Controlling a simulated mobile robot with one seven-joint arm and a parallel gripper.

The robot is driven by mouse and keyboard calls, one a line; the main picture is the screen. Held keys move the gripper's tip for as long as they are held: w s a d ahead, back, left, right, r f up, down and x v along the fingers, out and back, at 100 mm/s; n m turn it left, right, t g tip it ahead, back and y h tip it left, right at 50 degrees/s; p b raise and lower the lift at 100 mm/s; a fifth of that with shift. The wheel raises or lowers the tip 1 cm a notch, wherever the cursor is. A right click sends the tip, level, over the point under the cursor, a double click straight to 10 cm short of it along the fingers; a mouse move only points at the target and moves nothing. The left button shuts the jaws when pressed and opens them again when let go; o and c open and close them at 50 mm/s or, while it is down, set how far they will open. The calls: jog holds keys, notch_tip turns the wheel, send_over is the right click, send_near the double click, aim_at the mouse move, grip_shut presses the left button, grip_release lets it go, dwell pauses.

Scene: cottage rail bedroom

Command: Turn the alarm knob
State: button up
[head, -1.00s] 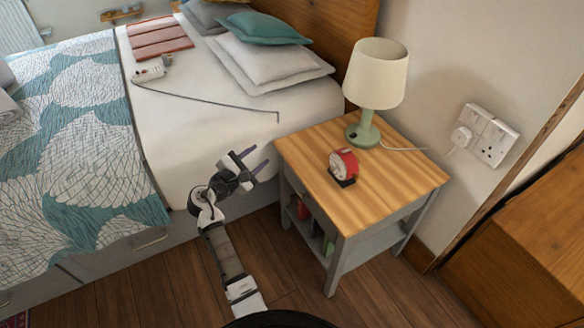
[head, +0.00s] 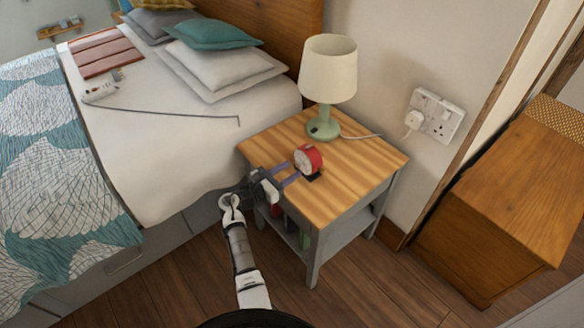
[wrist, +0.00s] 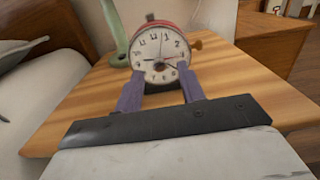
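A red alarm clock (head: 309,159) with a white dial stands upright on the wooden nightstand (head: 345,185).
A lamp with a green base (head: 324,126) stands behind the clock, its cord running to the wall socket (head: 434,117). The bed (head: 170,140) is to the left. A wooden chest (head: 510,200) is at right. The nightstand's right side is clear.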

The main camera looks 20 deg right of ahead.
jog(key=shift+x, duration=0.95)
grip_shut()
jog(key=shift+m, duration=0.3)
